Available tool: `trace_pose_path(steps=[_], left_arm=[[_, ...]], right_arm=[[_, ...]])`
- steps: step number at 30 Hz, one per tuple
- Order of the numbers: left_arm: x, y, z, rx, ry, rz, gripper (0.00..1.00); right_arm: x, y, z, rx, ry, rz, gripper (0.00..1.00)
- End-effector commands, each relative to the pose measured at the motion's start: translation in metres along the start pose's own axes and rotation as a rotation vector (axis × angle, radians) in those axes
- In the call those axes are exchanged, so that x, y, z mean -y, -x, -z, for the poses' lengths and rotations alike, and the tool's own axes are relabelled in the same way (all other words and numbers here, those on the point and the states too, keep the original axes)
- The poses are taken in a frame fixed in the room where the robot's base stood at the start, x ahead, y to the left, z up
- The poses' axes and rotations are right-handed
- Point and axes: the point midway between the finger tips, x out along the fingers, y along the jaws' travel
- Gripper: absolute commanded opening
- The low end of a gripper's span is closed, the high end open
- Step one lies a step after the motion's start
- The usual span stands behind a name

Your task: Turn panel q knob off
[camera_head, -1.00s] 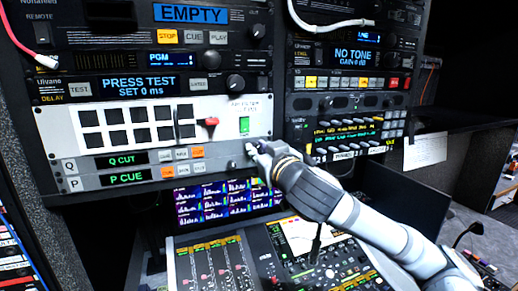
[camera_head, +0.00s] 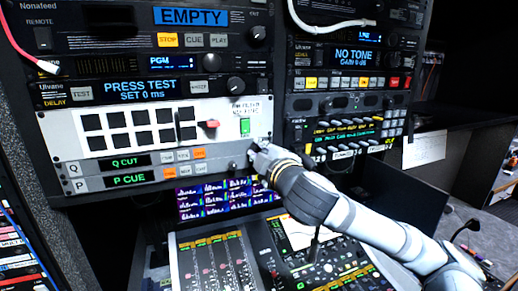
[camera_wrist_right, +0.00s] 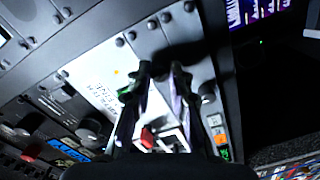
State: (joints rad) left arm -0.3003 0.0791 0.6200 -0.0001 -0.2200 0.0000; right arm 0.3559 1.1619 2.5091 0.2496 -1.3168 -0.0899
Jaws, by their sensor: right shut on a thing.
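Panel Q (camera_head: 76,169) is the grey strip with a lit green "Q CUT" display (camera_head: 125,162) and a short row of buttons, the right one orange. My right gripper (camera_head: 254,152) is at the right end of this strip, against the panel face. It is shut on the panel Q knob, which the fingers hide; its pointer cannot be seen. In the right wrist view the two dark fingers (camera_wrist_right: 161,70) reach to the grey strip, with a small gap between them. My left gripper is not in view.
Panel P with a "P CUE" display (camera_head: 129,179) lies directly below; its dark knob (camera_wrist_right: 208,91) is close beside the fingers. A mixing console (camera_head: 215,262) and a screen lie below.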

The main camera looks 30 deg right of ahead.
Motion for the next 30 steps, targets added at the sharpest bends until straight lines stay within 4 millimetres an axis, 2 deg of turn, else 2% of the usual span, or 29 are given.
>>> trace_pose_path(steps=[30], left_arm=[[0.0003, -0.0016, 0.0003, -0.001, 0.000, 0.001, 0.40]], right_arm=[[0.0025, 0.0000, -0.0003, 0.020, 0.961, -0.003, 0.00]])
